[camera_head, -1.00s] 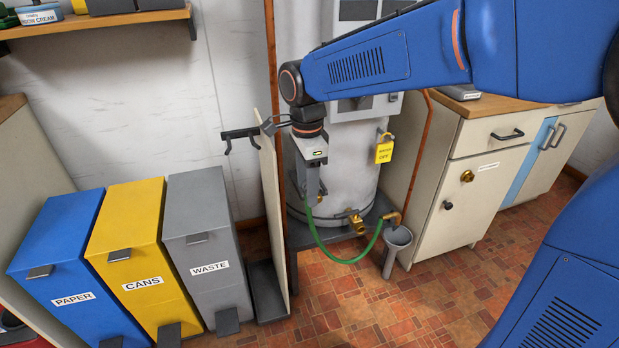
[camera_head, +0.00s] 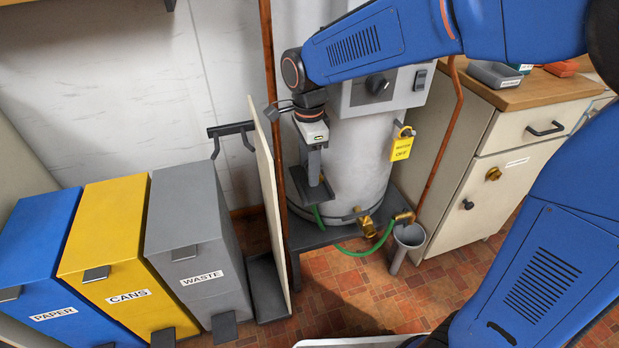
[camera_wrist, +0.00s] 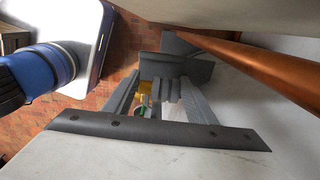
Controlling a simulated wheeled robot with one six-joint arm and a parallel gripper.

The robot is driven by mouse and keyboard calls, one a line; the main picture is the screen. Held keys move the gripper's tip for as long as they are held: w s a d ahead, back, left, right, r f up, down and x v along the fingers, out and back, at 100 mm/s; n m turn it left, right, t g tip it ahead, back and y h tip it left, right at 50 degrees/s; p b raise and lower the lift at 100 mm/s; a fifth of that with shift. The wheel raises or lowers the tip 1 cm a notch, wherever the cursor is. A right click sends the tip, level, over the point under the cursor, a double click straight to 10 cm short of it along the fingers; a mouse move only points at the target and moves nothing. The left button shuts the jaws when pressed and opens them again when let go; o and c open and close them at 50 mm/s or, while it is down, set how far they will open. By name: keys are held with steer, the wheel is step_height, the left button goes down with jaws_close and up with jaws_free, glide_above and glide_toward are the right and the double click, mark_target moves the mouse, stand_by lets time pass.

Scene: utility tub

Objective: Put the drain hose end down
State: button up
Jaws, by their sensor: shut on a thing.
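My gripper points down in front of the white water heater (camera_head: 358,165), low near the stand. It is shut on the hose end, which the fingers mostly hide. In the wrist view, my fingers (camera_wrist: 168,92) show with a small bit of green between them. I cannot tell whether the hose end touches anything below.
A thin upright panel (camera_head: 268,190) and a copper pipe (camera_head: 271,120) stand close left of my gripper. A brass valve (camera_head: 367,226) projects to its right. The waste bin (camera_head: 190,235) is farther left, a cabinet (camera_head: 500,165) right. Tiled floor (camera_head: 340,290) in front is clear.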

steer(key=shift+f, duration=2.25)
steer(key=shift+f, duration=0.1)
steer(key=o, duration=1.2)
step_height(320, 180, up, 12)
steer(key=shift+r, duration=0.15)
